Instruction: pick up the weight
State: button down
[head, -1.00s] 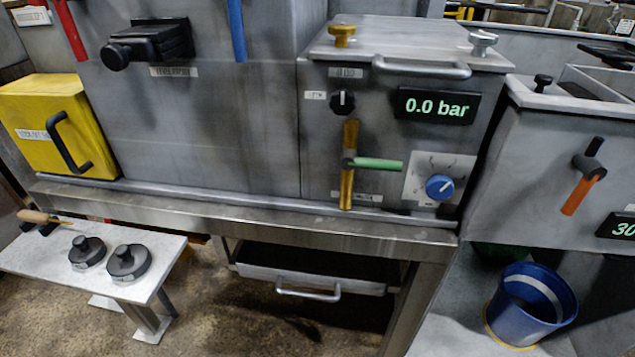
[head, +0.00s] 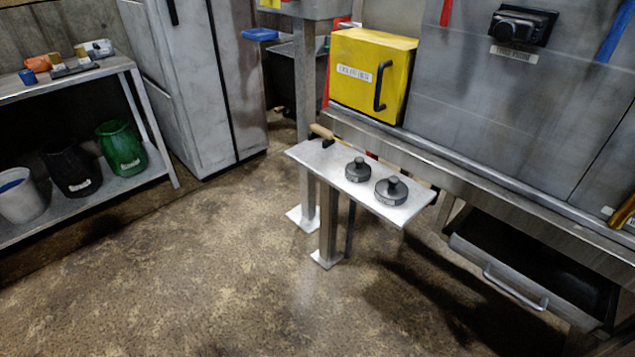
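Two dark round weights with knobs on top stand upright on a small pale metal shelf (head: 330,166). The left weight (head: 358,171) is a little farther back. The right weight (head: 391,192) is nearer the shelf's right end. Each has a small pale label on its side, too small to read. They stand close together but apart. I cannot tell which one the task means. My gripper is not in view.
A wooden-handled tool (head: 322,131) lies at the shelf's back left. A yellow box (head: 352,91) stands behind the shelf. An open drawer (head: 500,285) juts out at lower right. Buckets (head: 121,148) stand on a rack at left. The floor (head: 200,260) in front is clear.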

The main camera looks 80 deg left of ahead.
aim_at(390, 192)
jog(key=z, duration=0.05)
jog(key=k, duration=0.25)
jog(key=u, duration=2.15)
jog(key=i, duration=0.5)
jog(key=z, duration=0.25)
jog(key=k, duration=0.45)
jog(key=u, duration=0.1)
jog(key=i, duration=0.7)
jog(key=u, duration=0.45)
